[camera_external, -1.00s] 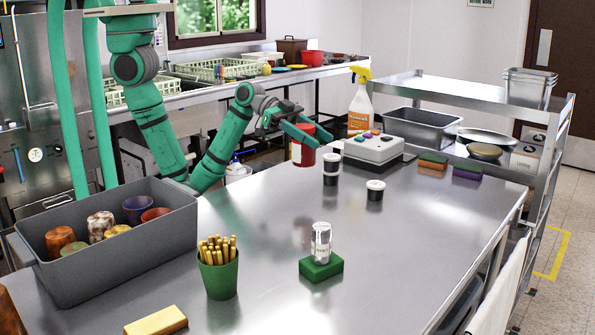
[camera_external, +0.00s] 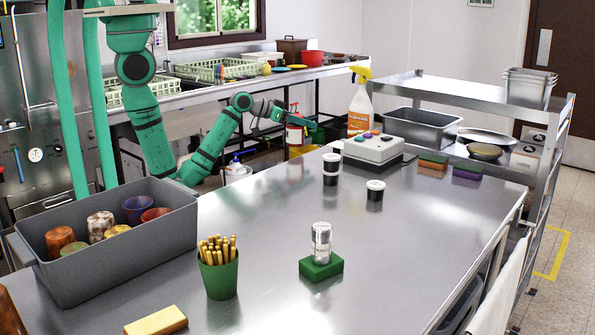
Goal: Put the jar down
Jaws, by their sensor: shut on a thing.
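My gripper (camera_external: 312,124) is at the end of the outstretched arm, beyond the far left edge of the steel table (camera_external: 255,215). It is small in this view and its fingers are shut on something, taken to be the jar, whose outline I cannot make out. A red item with a white label (camera_external: 295,139) shows just below and behind the gripper. I cannot tell whether it touches the fingers. A clear shaker with a pale top (camera_external: 321,242) stands on a green sponge (camera_external: 321,267).
A grey control box (camera_external: 373,149) and an orange spray bottle (camera_external: 360,108) stand at the table's far end. A grey bin of cups (camera_external: 110,258), a green cup of yellow sticks (camera_external: 218,274) and a yellow block (camera_external: 156,321) are nearer. The table's middle is clear.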

